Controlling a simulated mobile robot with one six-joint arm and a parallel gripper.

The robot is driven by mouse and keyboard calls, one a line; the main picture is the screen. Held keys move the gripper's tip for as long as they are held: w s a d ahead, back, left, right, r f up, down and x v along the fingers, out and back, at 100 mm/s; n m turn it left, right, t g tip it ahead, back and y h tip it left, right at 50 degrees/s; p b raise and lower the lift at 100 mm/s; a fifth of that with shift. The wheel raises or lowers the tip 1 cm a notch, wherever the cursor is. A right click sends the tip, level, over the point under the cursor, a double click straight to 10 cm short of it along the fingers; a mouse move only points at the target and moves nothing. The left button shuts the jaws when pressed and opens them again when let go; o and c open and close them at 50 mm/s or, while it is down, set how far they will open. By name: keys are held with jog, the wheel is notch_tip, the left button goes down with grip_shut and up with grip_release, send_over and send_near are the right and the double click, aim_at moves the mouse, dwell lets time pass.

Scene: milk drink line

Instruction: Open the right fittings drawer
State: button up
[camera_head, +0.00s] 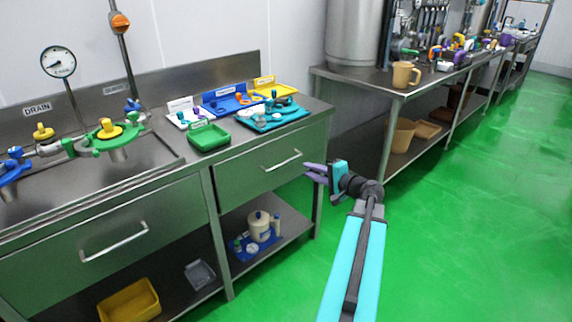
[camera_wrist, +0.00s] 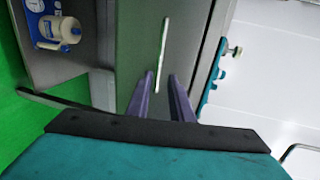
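The right fittings drawer (camera_head: 260,168) is a steel front under the right end of the bench, and it is closed flush. Its silver bar handle (camera_head: 282,161) runs across the front. In the wrist view the same handle (camera_wrist: 162,55) is a pale upright bar on the drawer front (camera_wrist: 178,22). My gripper (camera_head: 310,172) has purple fingers apart and empty, just right of the handle in the head view. In the wrist view my fingertips (camera_wrist: 160,78) point at the handle's near end, with no visible contact.
The left drawer (camera_head: 110,240) is closed. Coloured trays, including a green tray (camera_head: 208,137) and a teal tray (camera_head: 272,115), stand on the bench. A shelf below holds a cream jug (camera_head: 262,227). The green floor (camera_head: 460,230) to the right is clear.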

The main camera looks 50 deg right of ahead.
aim_at(287, 162)
jog(key=shift+w, duration=0.1)
jog(key=x, duration=1.3)
jog(key=shift+w+f, duration=0.1)
jog(key=shift+w, duration=0.2)
jog(key=shift+c, duration=0.3)
grip_shut()
